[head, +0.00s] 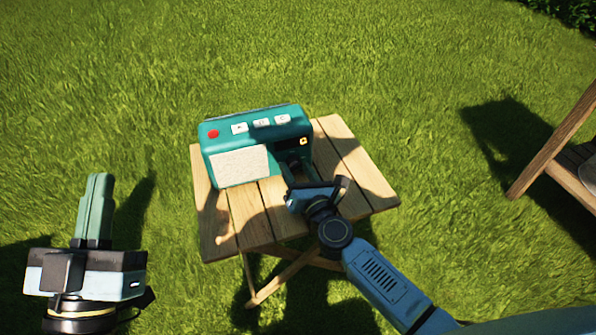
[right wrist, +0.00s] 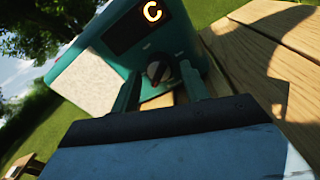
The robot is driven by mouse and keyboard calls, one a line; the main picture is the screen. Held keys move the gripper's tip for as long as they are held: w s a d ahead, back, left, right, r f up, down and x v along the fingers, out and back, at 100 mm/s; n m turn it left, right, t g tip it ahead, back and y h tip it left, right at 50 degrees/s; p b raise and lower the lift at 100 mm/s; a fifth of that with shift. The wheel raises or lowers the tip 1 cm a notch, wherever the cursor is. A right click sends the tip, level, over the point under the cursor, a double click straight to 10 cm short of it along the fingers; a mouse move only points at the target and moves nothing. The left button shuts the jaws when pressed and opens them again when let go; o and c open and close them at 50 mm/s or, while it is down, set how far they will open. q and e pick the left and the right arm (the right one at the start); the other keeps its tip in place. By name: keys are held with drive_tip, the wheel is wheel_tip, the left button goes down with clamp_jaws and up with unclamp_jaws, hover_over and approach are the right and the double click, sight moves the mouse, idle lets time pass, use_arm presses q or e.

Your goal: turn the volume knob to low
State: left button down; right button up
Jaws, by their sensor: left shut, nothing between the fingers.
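A teal radio (head: 256,140) stands on a small wooden table (head: 355,180). Its front has a pale speaker panel and a small dark display with a lit orange symbol (right wrist: 152,12). The dark round volume knob (right wrist: 158,73) with a reddish mark sits below the display in the right wrist view. My right gripper (head: 299,172) is at the radio's right front. Its two fingers (right wrist: 158,88) are apart, one on each side of the knob, with gaps visible; contact cannot be told. My left gripper (head: 101,178) is shut and empty, left of the table over the grass.
The radio's top has a red button (head: 213,134) and several white buttons (head: 261,122). Another piece of wooden furniture (head: 555,150) stands at the right edge. Bare tabletop lies right of the radio, and open grass surrounds the table.

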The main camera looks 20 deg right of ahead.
drive_tip(key=c, duration=0.7)
drive_tip(key=shift+c, duration=0.2)
drive_tip(key=shift+n, duration=0.3)
